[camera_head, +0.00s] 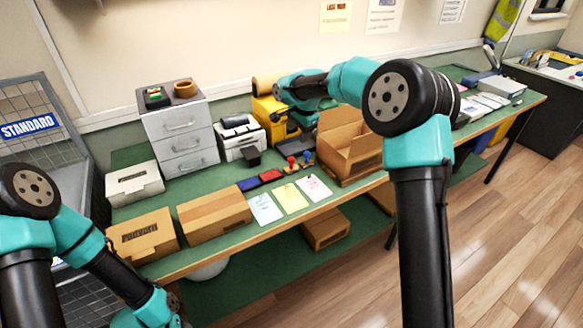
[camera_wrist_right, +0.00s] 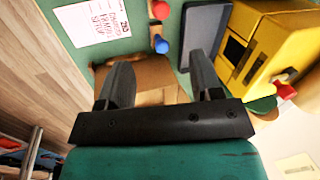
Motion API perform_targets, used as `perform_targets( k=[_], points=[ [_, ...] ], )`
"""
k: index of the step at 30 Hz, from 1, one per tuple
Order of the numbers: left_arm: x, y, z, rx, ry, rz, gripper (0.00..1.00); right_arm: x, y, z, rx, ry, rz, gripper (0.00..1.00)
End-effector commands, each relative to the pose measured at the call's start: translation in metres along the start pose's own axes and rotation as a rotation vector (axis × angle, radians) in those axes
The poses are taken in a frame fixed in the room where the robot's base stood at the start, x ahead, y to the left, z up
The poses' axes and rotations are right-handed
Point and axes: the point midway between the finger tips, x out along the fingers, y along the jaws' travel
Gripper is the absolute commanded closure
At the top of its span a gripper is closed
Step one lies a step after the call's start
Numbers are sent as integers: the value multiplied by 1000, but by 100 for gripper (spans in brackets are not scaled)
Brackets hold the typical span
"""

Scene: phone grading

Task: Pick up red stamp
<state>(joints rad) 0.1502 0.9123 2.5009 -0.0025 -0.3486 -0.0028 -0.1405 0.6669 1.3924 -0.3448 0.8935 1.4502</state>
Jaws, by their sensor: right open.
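The red stamp (camera_head: 291,160) stands on the green bench in the head view, just left of the blue stamp (camera_head: 306,156). In the right wrist view the red stamp (camera_wrist_right: 160,9) is at the top edge, partly cut off, and the blue stamp (camera_wrist_right: 161,45) is below it, nearer my fingers. My right gripper (camera_wrist_right: 158,62) is open and empty, its fingers apart from both stamps. In the head view my right arm reaches over the back of the bench. My left arm is at the lower left; its fingers are out of sight.
An open cardboard box (camera_head: 348,150) stands right of the stamps, and a yellow machine (camera_head: 268,110) stands behind them. Red (camera_head: 271,175) and blue (camera_head: 248,185) ink pads lie to the left. Paper sheets, including a yellow one (camera_head: 290,198), lie in front.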

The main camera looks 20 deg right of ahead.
Motion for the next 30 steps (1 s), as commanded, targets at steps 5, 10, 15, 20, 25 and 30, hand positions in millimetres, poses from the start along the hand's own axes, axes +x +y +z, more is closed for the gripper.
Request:
perform_targets(
  k=[5, 10, 15, 20, 25, 30],
  points=[
    [0, 0, 0, 0, 0, 0, 57, 31, 1, 0, 0, -2, 3, 40],
    [0, 0, 0, 0, 0, 0, 57, 60, 1, 0, 0, -1, 2, 40],
    [0, 0, 0, 0, 0, 0, 57, 88, 1, 0, 0, -1, 2, 40],
    [0, 0, 0, 0, 0, 0, 57, 103, 0, -1, 1, 0, 0, 40],
    [0, 0, 0, 0, 0, 0, 57, 106, 0, -1, 1, 0, 0, 40],
    [0, 0, 0, 0, 0, 0, 57, 106, 0, -1, 1, 0, 0, 40]
  ],
)
